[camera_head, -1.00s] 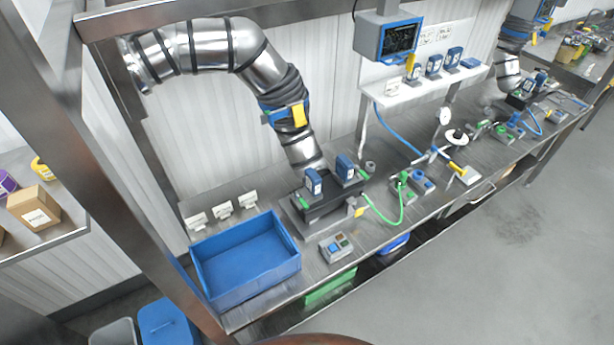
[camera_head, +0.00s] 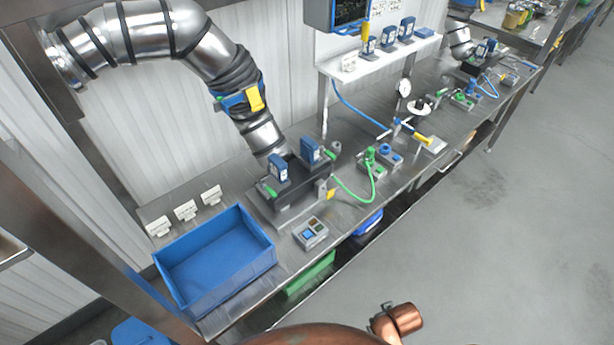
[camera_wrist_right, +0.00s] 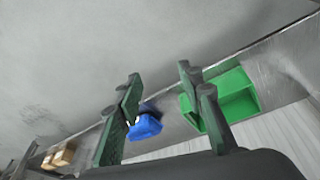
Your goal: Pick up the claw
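I cannot make out anything that is clearly a claw in either view. My right gripper (camera_wrist_right: 159,74) is open and empty in the right wrist view, its two dark green fingers spread apart. Beyond the fingers, a blue object (camera_wrist_right: 145,127) and a green bin (camera_wrist_right: 237,98) sit on a metal shelf, apart from the gripper. In the head view the blue object (camera_head: 368,222) and the green bin (camera_head: 310,272) show on the lower shelf, partly hidden by the worktop. My left gripper is not in view.
The metal worktop carries a large blue tray (camera_head: 214,260), a grey button box (camera_head: 311,233), a black device with blue units (camera_head: 290,190) and a green hose (camera_head: 352,195). A raised white shelf (camera_head: 380,56) stands behind. The floor (camera_head: 490,230) at the right is clear.

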